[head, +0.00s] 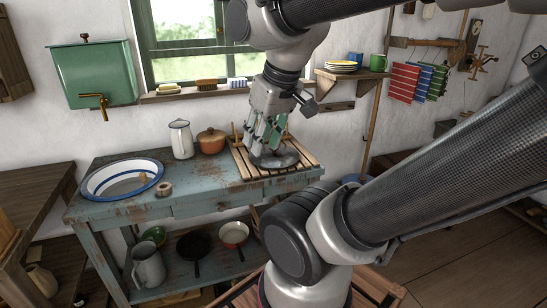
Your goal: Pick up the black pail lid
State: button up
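A dark grey-black round lid (284,161) lies on a slatted wooden rack (302,170) at the right end of the worn blue table. I take it to be the black pail lid. My gripper (262,148) points down directly over the lid, with its fingertips at or just above the lid's middle. The fingers overlap in this view and hide part of the lid, including any knob. I cannot tell whether they touch or grip it.
A white basin with a blue rim (92,184), a white jug (181,139) and an orange-brown lidded pot (211,141) stand on the blue table (205,187). A shelf (352,74) with plates and a green mug is right of my gripper.

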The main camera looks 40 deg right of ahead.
aim_at(285, 156)
jog(key=k+l+z, duration=0.1)
jog(key=k, duration=0.35)
jog(key=k+l, duration=0.3)
jog(key=k, duration=0.15)
jog(key=k+l+z, duration=0.15)
jog(key=k, duration=0.3)
jog(key=i+l+u, duration=0.15)
jog(key=i+l, duration=0.2)
jog(key=i+l+u, duration=0.1)
jog(key=i+l, duration=0.2)
jog(key=i+l+u, duration=0.15)
jog(key=i+l, duration=0.15)
jog(key=l, duration=0.2)
jog(key=i+l+u, duration=0.1)
jog(key=i+l, duration=0.2)
jog(key=l, duration=0.15)
jog(key=i+l+u, duration=0.15)
jog(key=l, duration=0.35)
jog(key=i, duration=0.1)
